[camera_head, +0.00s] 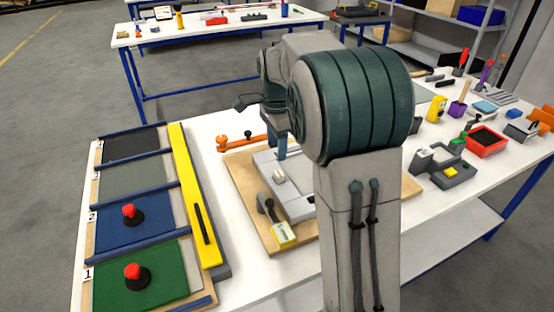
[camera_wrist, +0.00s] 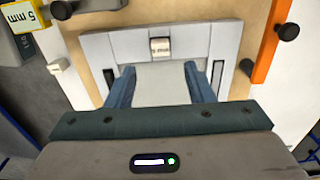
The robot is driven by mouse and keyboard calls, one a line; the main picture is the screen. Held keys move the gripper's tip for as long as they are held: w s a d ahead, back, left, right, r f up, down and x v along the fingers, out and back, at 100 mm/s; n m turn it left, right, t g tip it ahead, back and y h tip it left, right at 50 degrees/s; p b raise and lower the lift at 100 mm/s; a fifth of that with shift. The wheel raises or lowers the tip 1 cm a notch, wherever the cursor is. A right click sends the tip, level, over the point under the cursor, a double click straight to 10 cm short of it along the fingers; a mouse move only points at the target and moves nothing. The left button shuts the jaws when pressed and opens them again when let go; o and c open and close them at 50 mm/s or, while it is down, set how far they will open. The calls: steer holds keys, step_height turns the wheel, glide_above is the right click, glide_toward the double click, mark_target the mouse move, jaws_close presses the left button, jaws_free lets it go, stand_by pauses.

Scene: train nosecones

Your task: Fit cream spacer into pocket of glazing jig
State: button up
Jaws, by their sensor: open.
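The pale grey glazing jig (camera_head: 296,205) lies on a wooden board; it also shows in the wrist view (camera_wrist: 125,44). A small cream block with faint markings, looking like the cream spacer (camera_wrist: 160,47), sits at the middle of the jig's far bar. In the head view the spacer (camera_head: 279,177) shows left of my arm. I cannot tell whether it is seated in a pocket. My gripper (camera_wrist: 158,68) is open, its two blue fingers spread above the jig with nothing gripped between them. The spacer lies just beyond the fingertips. My arm hides much of the jig in the head view.
A yellow block marked 5 mm (camera_wrist: 20,15) with a grey part stands at the board's left. An orange bar with dark knobs (camera_wrist: 271,42) lies right in the wrist view. A tray with coloured panels (camera_head: 145,222) is left; small tools and a red bin (camera_head: 487,141) are right.

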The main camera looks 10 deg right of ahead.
steer(key=s+r+n+t, duration=0.1)
steer(key=s+r+n, duration=0.2)
steer(key=s+n, duration=0.65)
steer(key=s+f+n+t, duration=0.1)
steer(key=s+f+n, duration=0.1)
steer(key=s, duration=0.6)
steer(key=s+f+n, duration=0.2)
steer(key=s+n, duration=0.2)
steer(key=s, duration=0.4)
steer(key=shift+d+f+t, duration=0.35)
steer(key=shift+t, duration=0.05)
